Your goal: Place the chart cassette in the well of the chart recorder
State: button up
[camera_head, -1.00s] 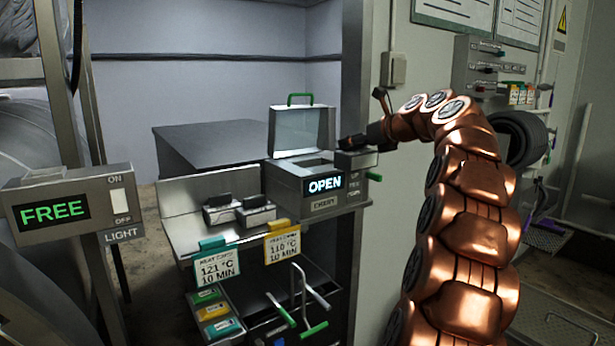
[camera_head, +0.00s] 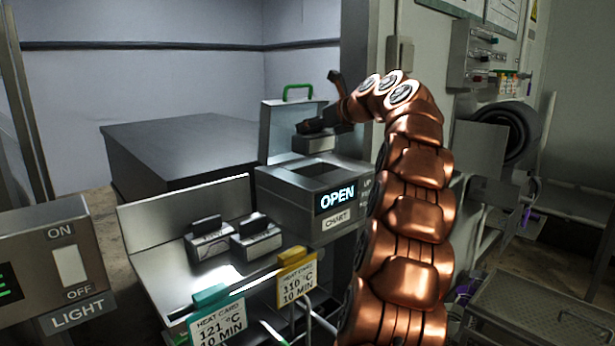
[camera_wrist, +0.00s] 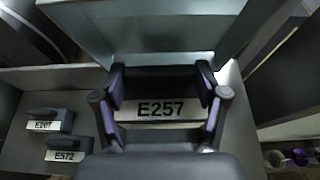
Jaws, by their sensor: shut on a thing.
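My gripper (camera_head: 318,124) is shut on a grey chart cassette (camera_head: 314,144) with a dark grip. In the wrist view, the fingers (camera_wrist: 160,88) close on both sides of the dark grip, and the cassette's label reads E257 (camera_wrist: 160,110). The chart recorder (camera_head: 285,200) shows OPEN on its display, and its lid (camera_head: 278,135) with a green handle stands raised. The recorder's well (camera_head: 325,170) is a dark rectangular opening in the top. In the head view, the held cassette appears above and behind the well, close to the lid. Its exact height is hard to tell.
Two more cassettes (camera_head: 208,242) (camera_head: 257,238) sit on the metal shelf (camera_head: 150,235) left of the recorder; the wrist view shows their labels. Teal (camera_head: 215,312) and yellow (camera_head: 297,272) heat cards hang at the shelf front. A dark cabinet (camera_head: 180,150) stands behind.

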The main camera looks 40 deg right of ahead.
aim_at(321, 135)
jog(key=shift+w+a+f, duration=0.1)
jog(key=shift+a+f, duration=0.05)
jog(key=shift+f, duration=0.2)
jog(key=shift+s+d+f, duration=0.15)
jog(key=shift+f, duration=0.5)
jog(key=shift+s+d+f, duration=0.15)
jog(key=shift+f, duration=3.7)
jog(key=o, duration=1.2)
jog(key=shift+f, duration=0.1)
jog(key=shift+o, duration=0.2)
jog(key=b+v, duration=0.2)
jog(key=v, duration=1)
